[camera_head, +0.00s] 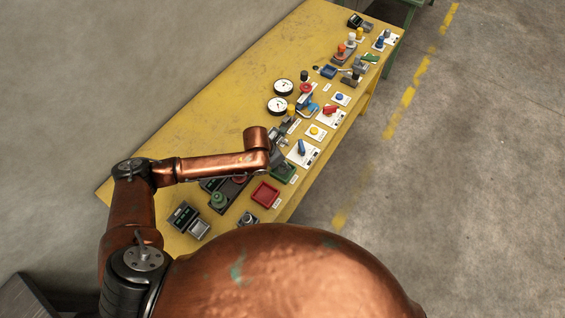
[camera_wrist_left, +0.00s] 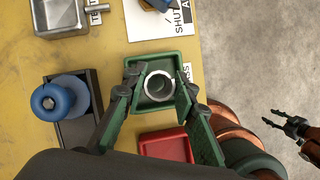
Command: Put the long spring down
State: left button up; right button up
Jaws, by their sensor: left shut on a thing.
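My left gripper (camera_wrist_left: 158,88) is above the green tray (camera_wrist_left: 184,59) in the left wrist view, fingers pointing at it. Between its fingers is a grey metal ring shape, the long spring (camera_wrist_left: 147,88) seen end-on. Its length and whether it touches the tray floor cannot be told. In the head view the left gripper (camera_head: 279,154) is small beside the green tray (camera_head: 287,178), and the spring cannot be made out. My right gripper (camera_wrist_left: 279,120) shows at the right of the left wrist view, over the floor, empty with fingertips apart.
A red tray (camera_head: 265,194) lies just nearer than the green tray. A blue spool-shaped part (camera_wrist_left: 66,98) stands on a dark base to the left. A metal box (camera_wrist_left: 62,31) and a labelled plate (camera_wrist_left: 172,28) are beyond. The yellow table (camera_head: 185,135) has free room along the wall.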

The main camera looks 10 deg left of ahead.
pick_arm(q)
jog(key=shift+f, duration=0.1)
jog(key=shift+f, duration=0.15)
jog(key=o, duration=1.2)
jog(key=shift+c, duration=0.2)
jog(key=shift+r, duration=0.4)
jog(key=v, duration=1.1)
jog(key=shift+r, duration=0.35)
jog(key=shift+a, duration=0.1)
